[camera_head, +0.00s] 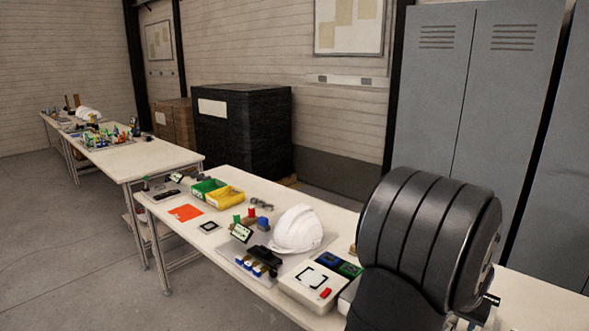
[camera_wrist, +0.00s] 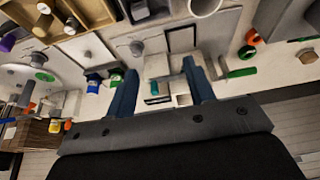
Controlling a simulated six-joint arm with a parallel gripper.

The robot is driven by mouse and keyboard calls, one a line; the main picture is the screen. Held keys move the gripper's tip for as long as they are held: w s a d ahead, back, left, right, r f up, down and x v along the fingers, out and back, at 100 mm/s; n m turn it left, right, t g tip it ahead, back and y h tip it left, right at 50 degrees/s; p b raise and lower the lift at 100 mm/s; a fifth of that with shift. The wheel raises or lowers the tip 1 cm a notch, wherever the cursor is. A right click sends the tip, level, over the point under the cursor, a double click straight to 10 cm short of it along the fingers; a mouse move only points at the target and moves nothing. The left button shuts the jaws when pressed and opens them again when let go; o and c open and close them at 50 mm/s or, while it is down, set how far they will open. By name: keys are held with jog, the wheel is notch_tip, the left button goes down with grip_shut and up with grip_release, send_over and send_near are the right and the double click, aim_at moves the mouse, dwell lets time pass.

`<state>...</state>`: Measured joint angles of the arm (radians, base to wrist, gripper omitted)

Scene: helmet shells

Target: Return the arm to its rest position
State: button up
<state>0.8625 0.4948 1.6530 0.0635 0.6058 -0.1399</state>
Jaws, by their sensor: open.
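My gripper (camera_wrist: 161,76) shows in the wrist view as two blue fingers standing well apart, with no object held between them. Past the fingertips lie a light grey fixture and a small teal piece (camera_wrist: 154,88), apparently below the jaws. In the head view my dark, ribbed arm fills the lower right over the near table; the jaws cannot be made out there. A white helmet shell (camera_head: 297,230) sits on the near table (camera_head: 330,205), left of my arm.
Green (camera_head: 207,188) and yellow (camera_head: 226,197) bins, an orange sheet (camera_head: 185,212) and a white tray (camera_head: 312,287) share the near table. Grey lockers (camera_head: 470,100) stand behind my arm. The wrist view shows bottles (camera_wrist: 93,84) and green-handled tools (camera_wrist: 241,72) around the fingers.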

jog(key=w+a+n, duration=0.3)
jog(key=w+a, duration=1)
jog(key=a, duration=0.5)
jog(key=w+a+f+n+y, duration=0.1)
jog(key=w+a, duration=0.1)
jog(key=a, duration=0.8)
jog(key=w+a+n+t, duration=0.1)
jog(key=w+a, duration=0.2)
jog(key=a, duration=0.7)
jog(key=shift+w+a+f+y, duration=0.2)
jog(key=shift+f+y, duration=0.15)
jog(key=shift+y, duration=0.05)
